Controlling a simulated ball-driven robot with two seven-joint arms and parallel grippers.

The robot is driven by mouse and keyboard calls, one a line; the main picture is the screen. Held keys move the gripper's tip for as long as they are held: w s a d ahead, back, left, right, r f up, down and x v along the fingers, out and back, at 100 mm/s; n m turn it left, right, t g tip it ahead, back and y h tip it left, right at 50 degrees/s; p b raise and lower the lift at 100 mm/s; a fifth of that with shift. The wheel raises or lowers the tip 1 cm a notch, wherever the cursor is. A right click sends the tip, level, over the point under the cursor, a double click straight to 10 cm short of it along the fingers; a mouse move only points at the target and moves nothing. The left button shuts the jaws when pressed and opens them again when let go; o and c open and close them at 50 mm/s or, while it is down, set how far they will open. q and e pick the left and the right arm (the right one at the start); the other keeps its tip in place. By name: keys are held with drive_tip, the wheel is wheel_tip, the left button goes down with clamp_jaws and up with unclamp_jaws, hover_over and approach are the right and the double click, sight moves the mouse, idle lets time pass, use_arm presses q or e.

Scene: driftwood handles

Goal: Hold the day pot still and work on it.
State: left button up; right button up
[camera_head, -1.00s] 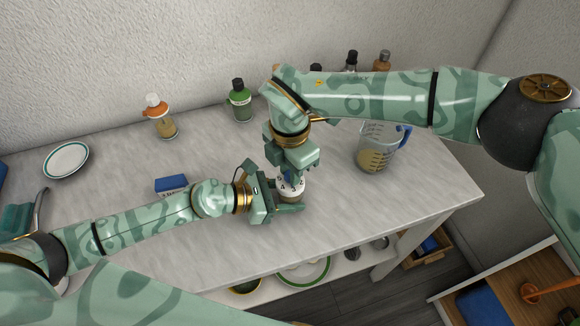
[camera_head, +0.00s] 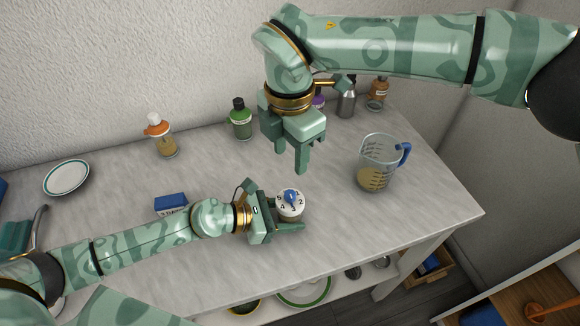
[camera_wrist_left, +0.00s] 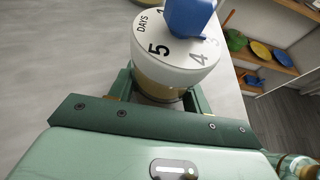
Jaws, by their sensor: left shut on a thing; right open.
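The day pot (camera_head: 291,206) stands on the table with a white numbered dial top and a blue knob (camera_head: 291,196) in its middle. My left gripper (camera_head: 287,224) is shut on the pot's body from the left. In the left wrist view the pot (camera_wrist_left: 170,62) sits between the fingers, with "DAYS", 5 and 4 readable on its top. The blue knob (camera_wrist_left: 188,17) is partly cut off by the upper edge there. My right gripper (camera_head: 291,164) is open and empty, above and behind the pot, clear of the knob.
A measuring jug (camera_head: 376,165) with yellowish contents stands to the right. A blue-topped box (camera_head: 171,203) and a plate (camera_head: 66,178) are at left. The front middle is clear.

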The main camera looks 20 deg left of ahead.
drive_tip(key=shift+r, duration=0.45)
use_arm(q)
drive_tip(key=o, duration=1.2)
